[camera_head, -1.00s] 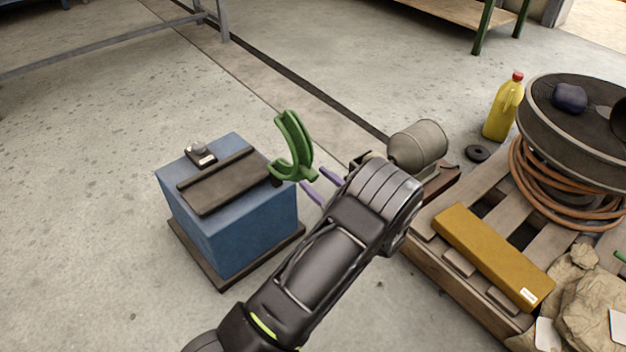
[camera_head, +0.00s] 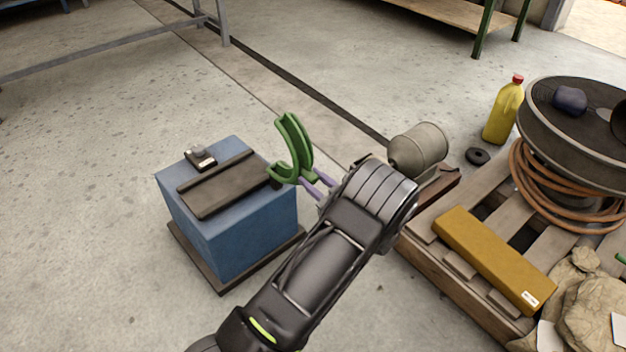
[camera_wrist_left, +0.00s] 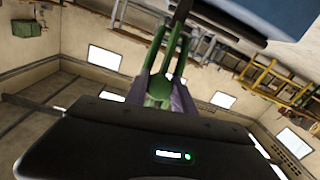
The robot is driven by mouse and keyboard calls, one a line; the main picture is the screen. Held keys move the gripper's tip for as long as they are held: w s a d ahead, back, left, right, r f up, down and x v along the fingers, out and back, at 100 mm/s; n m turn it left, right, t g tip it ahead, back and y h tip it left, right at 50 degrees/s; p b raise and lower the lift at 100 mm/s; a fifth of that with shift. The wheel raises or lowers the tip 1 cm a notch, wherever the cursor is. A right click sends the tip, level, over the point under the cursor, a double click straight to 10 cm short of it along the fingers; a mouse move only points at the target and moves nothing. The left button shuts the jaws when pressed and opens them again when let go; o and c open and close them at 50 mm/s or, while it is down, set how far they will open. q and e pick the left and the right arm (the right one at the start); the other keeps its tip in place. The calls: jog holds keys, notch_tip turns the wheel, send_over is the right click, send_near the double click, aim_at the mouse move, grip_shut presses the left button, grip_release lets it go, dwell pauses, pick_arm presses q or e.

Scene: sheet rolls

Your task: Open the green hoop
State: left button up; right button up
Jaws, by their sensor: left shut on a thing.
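The green hoop (camera_head: 293,146) is a curved green piece at the right edge of a blue block (camera_head: 250,221) with a dark plate (camera_head: 217,184) on top. It stands up and leans to the upper left in the head view. My left gripper (camera_head: 312,184) has its purple fingers at the hoop's lower end and is shut on it. In the left wrist view the green part (camera_wrist_left: 158,88) sits between the purple fingers (camera_wrist_left: 160,98). The hoop's joint with the block is partly hidden. My right gripper is in neither view.
To the right, a wooden pallet (camera_head: 420,262) carries an ochre box (camera_head: 492,258), an orange hose coil (camera_head: 530,187) and a dark round drum (camera_head: 545,120). The floor left of the block is clear.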

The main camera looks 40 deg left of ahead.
pick_arm(q)
grip_shut()
dwell(0.6)
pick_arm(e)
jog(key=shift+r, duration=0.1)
